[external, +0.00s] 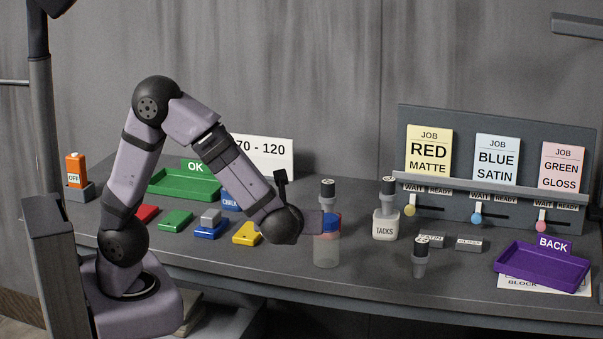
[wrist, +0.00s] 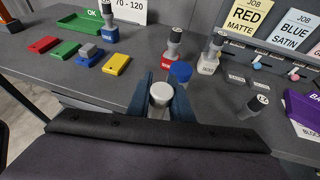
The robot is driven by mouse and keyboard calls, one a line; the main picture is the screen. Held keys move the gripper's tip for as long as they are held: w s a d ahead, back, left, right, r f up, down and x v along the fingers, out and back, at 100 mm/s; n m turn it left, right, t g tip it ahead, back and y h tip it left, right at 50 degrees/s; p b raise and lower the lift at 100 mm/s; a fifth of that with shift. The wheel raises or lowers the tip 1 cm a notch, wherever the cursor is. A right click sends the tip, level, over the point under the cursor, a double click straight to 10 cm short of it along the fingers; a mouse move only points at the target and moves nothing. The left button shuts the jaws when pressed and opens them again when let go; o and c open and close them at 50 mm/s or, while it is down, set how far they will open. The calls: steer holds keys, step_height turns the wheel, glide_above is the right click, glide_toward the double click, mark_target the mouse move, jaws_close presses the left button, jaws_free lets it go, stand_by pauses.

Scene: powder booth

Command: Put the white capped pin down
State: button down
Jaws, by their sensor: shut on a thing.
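The white capped pin (wrist: 161,93) is between the two dark blue fingers of my gripper (wrist: 164,97). The fingers are shut on it, with its round white cap facing the wrist camera. In the external view, my gripper (external: 314,222) is low over the bench, and I cannot make out the pin there. A clear jar (external: 326,251) with a blue lid stands at the fingertips in that view and hides part of them. In the wrist view the blue lid (wrist: 181,72) is just beyond the right finger. The pin's lower end is hidden, so I cannot tell whether it touches the bench.
A red bottle with a grey-and-black top (wrist: 172,47) stands beyond the pin. The TACKS bottle (external: 386,226) and a grey-and-black piece (external: 420,258) stand to the right. Coloured blocks (external: 176,221) lie left. The purple tray (external: 522,285) is at far right. Bench front near the jar is clear.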

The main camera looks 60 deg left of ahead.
steer(key=w+r+n+g, duration=0.1)
steer(key=w+r, duration=0.1)
steer(key=w, duration=0.5)
steer(key=n+g+y+p, duration=0.2)
steer(key=n+g, duration=0.4)
glide_above(353, 246)
step_height(353, 246, down, 8)
steer(key=shift+d+r, duration=0.1)
steer(key=shift+r, duration=0.05)
steer(key=shift+f+b, duration=2.45)
steer(key=shift+f, duration=0.9)
steer(key=shift+f+b, duration=0.4)
steer(key=shift+f, duration=0.2)
steer(key=c, duration=1.5)
jaws_free()
